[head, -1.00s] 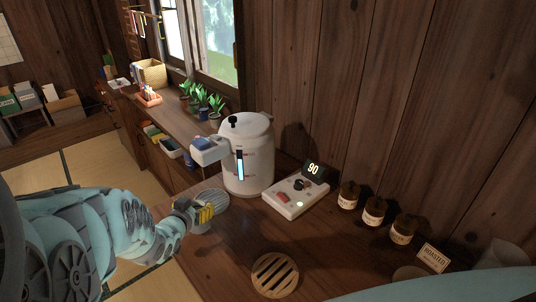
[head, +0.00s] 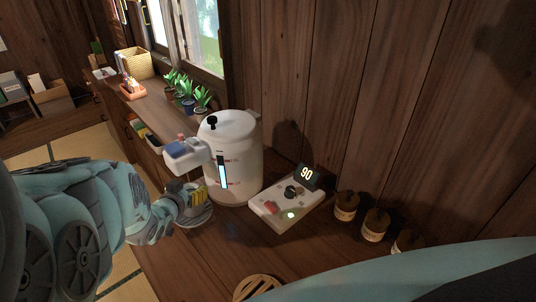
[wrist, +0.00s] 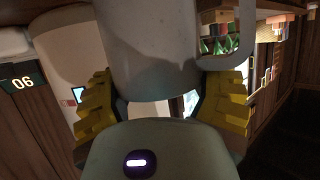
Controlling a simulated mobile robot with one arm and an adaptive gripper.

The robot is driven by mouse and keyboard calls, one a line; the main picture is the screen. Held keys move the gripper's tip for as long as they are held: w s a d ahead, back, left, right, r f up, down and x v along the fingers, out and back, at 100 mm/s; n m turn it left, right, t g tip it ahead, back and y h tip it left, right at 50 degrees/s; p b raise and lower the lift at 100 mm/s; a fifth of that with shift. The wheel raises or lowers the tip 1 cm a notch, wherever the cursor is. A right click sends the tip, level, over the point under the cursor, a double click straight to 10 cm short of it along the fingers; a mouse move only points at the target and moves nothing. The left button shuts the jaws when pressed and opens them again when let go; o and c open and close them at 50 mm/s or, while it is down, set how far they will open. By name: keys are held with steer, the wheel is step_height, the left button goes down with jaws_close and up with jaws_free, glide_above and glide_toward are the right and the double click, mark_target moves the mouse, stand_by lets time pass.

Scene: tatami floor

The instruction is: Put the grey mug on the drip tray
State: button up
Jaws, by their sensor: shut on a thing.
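The grey mug (wrist: 155,45) fills the upper middle of the wrist view, with its handle (wrist: 243,50) to the right. My gripper (wrist: 160,105) is shut on it, with yellow finger pads on both sides. In the head view my gripper (head: 198,195) is at the near side of the white water dispenser (head: 235,160), below its spout (head: 186,150). The mug is mostly or wholly hidden there. The round grey drip tray (head: 196,219) shows partly under my gripper. I cannot tell whether the mug touches it.
A control box (head: 285,200) with a display reading 90 (head: 306,174) stands right of the dispenser. Several brown jars (head: 346,205) line the wall. A round slatted wooden trivet (head: 258,289) lies at the front. Potted plants (head: 187,95) stand by the window.

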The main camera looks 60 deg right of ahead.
steer(key=shift+a, duration=0.1)
steer(key=o, duration=1.3)
steer(key=shift+o, duration=0.2)
steer(key=shift+r, duration=0.15)
steer(key=shift+s+a+r+p, duration=0.15)
steer(key=shift+s+a+p, duration=0.15)
steer(key=shift+a, duration=0.3)
steer(key=p+v, duration=0.7)
steer(key=v, duration=0.3)
steer(key=shift+a+r, duration=0.2)
steer(key=shift+s, duration=0.1)
